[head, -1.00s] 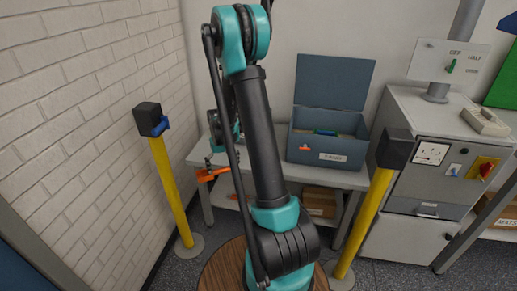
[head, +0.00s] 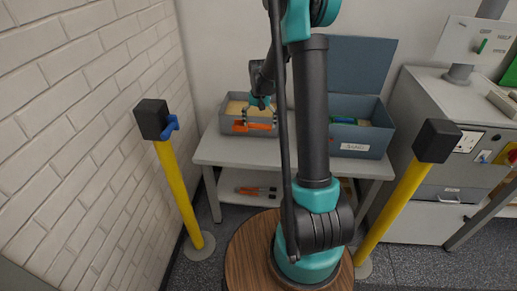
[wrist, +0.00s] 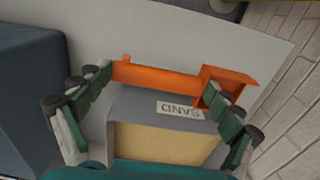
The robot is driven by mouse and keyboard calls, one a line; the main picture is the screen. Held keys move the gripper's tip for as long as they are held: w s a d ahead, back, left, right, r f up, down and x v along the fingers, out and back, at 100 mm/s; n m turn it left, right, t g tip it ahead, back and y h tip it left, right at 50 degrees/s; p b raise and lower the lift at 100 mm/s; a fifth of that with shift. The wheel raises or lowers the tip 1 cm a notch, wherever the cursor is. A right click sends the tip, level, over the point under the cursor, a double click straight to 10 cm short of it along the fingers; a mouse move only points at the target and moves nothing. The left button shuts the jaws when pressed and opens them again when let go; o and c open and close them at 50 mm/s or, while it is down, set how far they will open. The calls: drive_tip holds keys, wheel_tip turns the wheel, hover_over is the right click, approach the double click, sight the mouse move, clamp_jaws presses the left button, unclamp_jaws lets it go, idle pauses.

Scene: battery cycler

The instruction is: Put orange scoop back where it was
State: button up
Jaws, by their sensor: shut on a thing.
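The orange scoop (wrist: 160,78) lies across the wrist view between the two fingers of my gripper (wrist: 168,92), which is shut on it. Its wider, boxy end is at the right. In the head view the scoop (head: 258,126) hangs under my gripper (head: 262,108), in front of a grey box (head: 229,124) of sand. The sand box (wrist: 132,103) shows its SAND label upside down in the wrist view, close to the scoop. I cannot tell whether the scoop touches the box. My arm hides part of the box's right side.
A blue-grey lidded box (head: 372,142) stands to the right on the same table (head: 212,150). Orange-handled tools (head: 258,191) lie on the lower shelf. Yellow posts (head: 180,200) stand left and right (head: 388,208). A brick wall (head: 80,130) is at the left.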

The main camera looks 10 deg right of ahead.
wheel_tip(320, 180, down, 14)
drive_tip(key=shift+r, duration=0.15)
idle(0.4)
drive_tip(key=o, duration=1.1)
